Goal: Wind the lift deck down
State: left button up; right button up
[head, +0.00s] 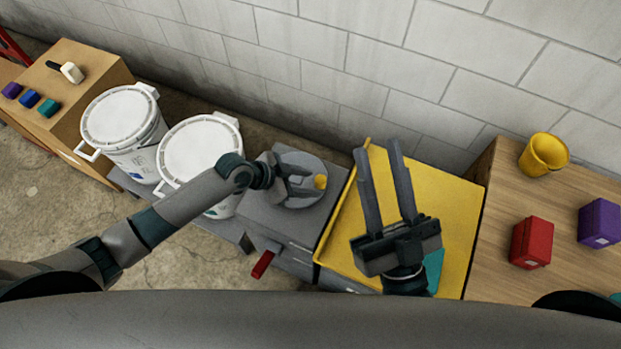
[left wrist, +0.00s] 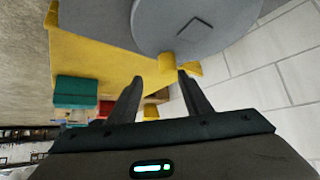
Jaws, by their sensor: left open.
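A grey crank wheel (head: 306,165) with a yellow knob (head: 320,182) sits on top of a grey housing (head: 262,220). My left gripper (head: 300,180) is open over the wheel, close to the knob. In the left wrist view the knob (left wrist: 167,62) shows at the wheel's rim, just beyond and between the open fingertips (left wrist: 160,77); I cannot tell if they touch it. The yellow lift deck (head: 448,190) stands right of the housing, its height hard to judge. My right gripper (head: 378,146) is open and empty above the deck and hides part of it.
A teal block (head: 434,270) sits on the deck, partly hidden. A red lever (head: 263,264) sticks out of the housing's front. White buckets (head: 203,150) stand left. A wooden table (head: 490,225) at right holds a yellow cup (head: 543,155), a red block (head: 532,243) and a purple block (head: 599,222).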

pick_arm(q)
jog(key=s+d+p+v, duration=0.1)
jog(key=s+p+v, duration=0.1)
jog(key=p+v, duration=0.6)
jog(key=v, duration=0.6)
jog(key=shift+p, duration=0.3)
dwell(0.9)
dwell(0.3)
